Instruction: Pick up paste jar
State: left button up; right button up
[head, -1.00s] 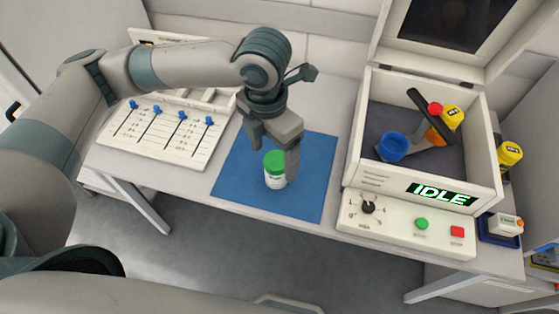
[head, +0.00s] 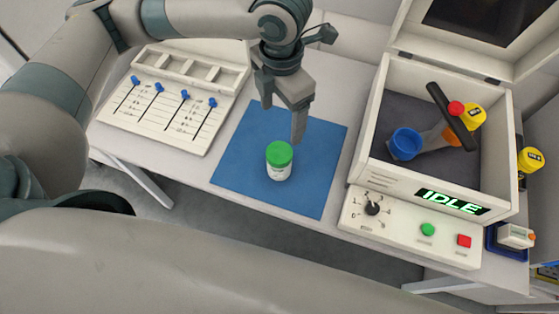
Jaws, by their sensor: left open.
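The paste jar (head: 279,161) is a small white jar with a green lid. It stands upright on the blue mat (head: 240,165) in the middle of the table. My left gripper (head: 282,122) is open and empty, pointing down above and behind the jar. One finger is at the left and the longer-looking one is at the right, and both look apart from the jar. My right gripper is not in view.
A white mixer box (head: 372,118) with an open lid, blue cup (head: 405,142) and dark bar stands at right; its display reads IDLE. A slider panel (head: 150,115) with blue knobs is at left. Yellow-topped jars (head: 530,160) stand at far right.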

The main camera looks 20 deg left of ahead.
aim_at(279, 152)
pick_arm(q)
notch_tip(279, 152, down, 11)
jog(key=p, duration=0.2)
jog(key=shift+p, duration=0.35)
jog(key=shift+f, duration=0.6)
jog(key=shift+s+f+p, duration=0.1)
jog(key=shift+f+p, duration=0.15)
jog(key=shift+p, duration=0.1)
jog(key=f, duration=0.1)
jog(key=f+p, duration=0.1)
jog(key=f, duration=0.1)
jog(key=shift+s+a+f+p, duration=0.1)
jog(key=shift+s+f+p, duration=0.2)
jog(key=shift+f+p, duration=0.1)
jog(key=shift+f, duration=0.45)
